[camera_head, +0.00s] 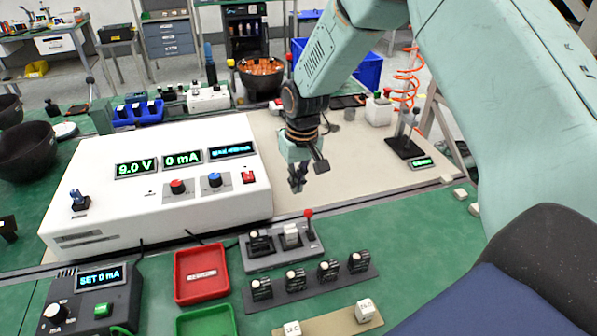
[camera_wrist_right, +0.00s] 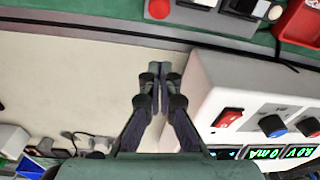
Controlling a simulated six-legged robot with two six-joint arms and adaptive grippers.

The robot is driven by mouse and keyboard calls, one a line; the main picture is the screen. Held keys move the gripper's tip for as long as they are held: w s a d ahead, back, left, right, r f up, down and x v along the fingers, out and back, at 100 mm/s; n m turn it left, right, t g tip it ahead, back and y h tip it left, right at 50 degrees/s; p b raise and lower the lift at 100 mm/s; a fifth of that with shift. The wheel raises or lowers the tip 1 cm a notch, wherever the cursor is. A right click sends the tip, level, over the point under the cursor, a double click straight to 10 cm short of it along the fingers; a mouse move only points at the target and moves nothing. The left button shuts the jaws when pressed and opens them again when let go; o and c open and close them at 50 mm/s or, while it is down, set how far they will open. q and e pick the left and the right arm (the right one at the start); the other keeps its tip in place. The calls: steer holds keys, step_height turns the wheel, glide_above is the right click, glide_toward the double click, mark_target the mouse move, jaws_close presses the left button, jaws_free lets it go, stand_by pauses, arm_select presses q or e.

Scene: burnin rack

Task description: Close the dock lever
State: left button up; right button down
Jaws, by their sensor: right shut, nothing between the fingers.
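The dock (camera_head: 285,253) is a grey block on the green bench mat, with a dark module and a white-topped module seated in it. Its lever (camera_head: 309,224) stands roughly upright at the right end, with a red ball on top. In the right wrist view the red ball (camera_wrist_right: 158,8) shows at the top edge. My right gripper (camera_head: 297,184) points down over the beige board, behind the lever and apart from it. Its fingers (camera_wrist_right: 159,75) are together and empty in the wrist view. My left gripper is not in view.
A white power supply (camera_head: 155,190) reading 9.0 V and 0 mA stands left of my right gripper. A red tray (camera_head: 201,274) and a strip of several black modules (camera_head: 312,289) lie in front. The beige board (camera_head: 350,165) is clear around the gripper.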

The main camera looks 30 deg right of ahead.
mark_target(309, 223)
step_height(309, 223, down, 3)
steer(key=shift+s+f, duration=0.2)
steer(key=shift+f, duration=0.15)
steer(key=shift+s+a+r, duration=0.1)
steer(key=shift+s+r, duration=0.15)
steer(key=shift+s, duration=0.35)
steer(key=shift+s+r+p, duration=0.1)
steer(key=shift+s+p, duration=0.2)
steer(key=shift+s, duration=0.1)
steer(key=shift+s+r, duration=0.2)
steer(key=shift+s, duration=0.5)
steer(key=shift+w+a+f, duration=0.1)
steer(key=shift+w+f, duration=0.05)
steer(key=shift+w, duration=0.1)
steer(key=shift+s, duration=0.1)
